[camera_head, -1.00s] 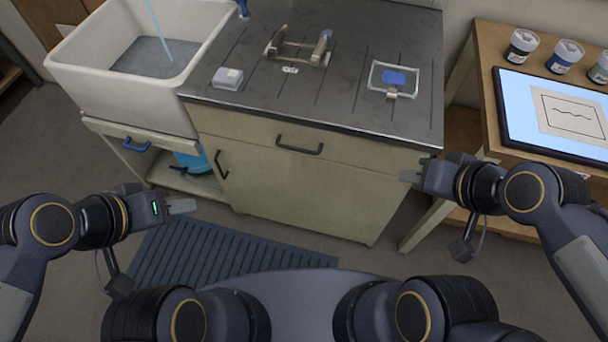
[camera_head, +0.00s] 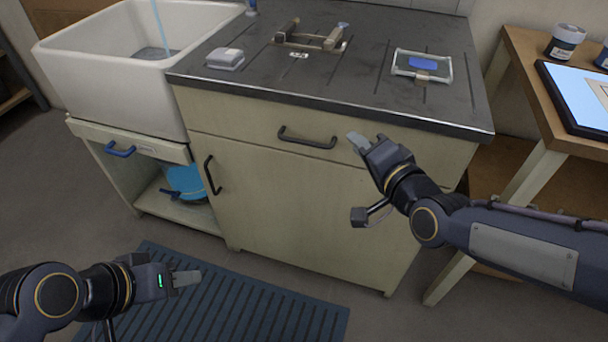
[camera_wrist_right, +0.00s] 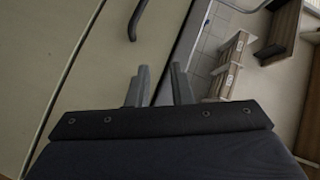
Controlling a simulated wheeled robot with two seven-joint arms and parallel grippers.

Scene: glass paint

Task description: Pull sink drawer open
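Below the worktop is a wide cream drawer front (camera_head: 250,125) with a dark bar handle (camera_head: 307,139); it is closed. The handle also shows in the right wrist view (camera_wrist_right: 134,22).
The white sink (camera_head: 80,85) has water running into it. The worktop (camera_head: 380,105) holds a small grey box, a wooden frame and a tray with a blue piece. A cupboard door handle (camera_head: 212,175) sits below the drawer. A wooden table (camera_head: 545,100) stands at right.

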